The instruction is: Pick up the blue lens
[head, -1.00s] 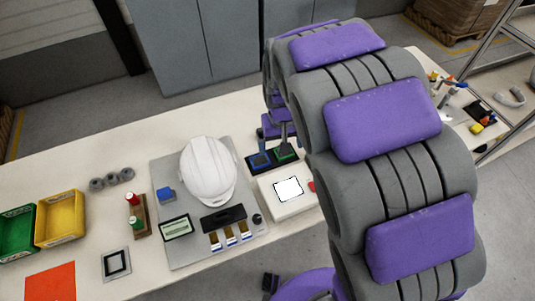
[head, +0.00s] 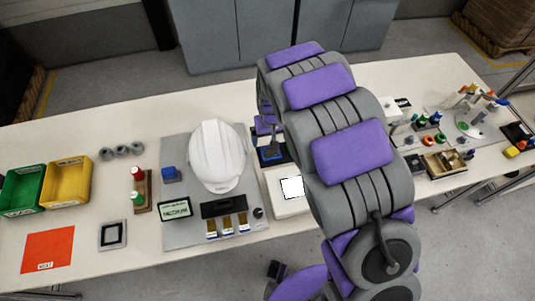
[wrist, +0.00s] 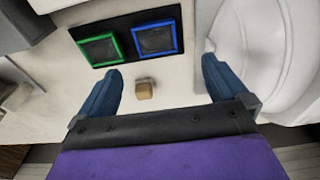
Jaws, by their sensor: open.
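The blue lens (wrist: 154,38) is a dark square with a blue frame. It lies on a black mat (wrist: 121,64) beside the green-framed lens (wrist: 100,49) in the wrist view. In the head view the blue lens (head: 270,153) is partly covered by my arm, and the green one is hidden. My gripper (wrist: 161,68) is open, with its two fingers apart and nothing held between them. In the wrist view the blue lens lies beyond the fingertips, between their lines and nearer the right finger. The height above the mat is hard to tell.
A small tan block (wrist: 144,88) shows between the fingers. A white helmet shell (head: 217,155) stands left of the mat in the head view, close to the right finger in the wrist view. A white box with a screen (head: 292,188) stands in front of the mat.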

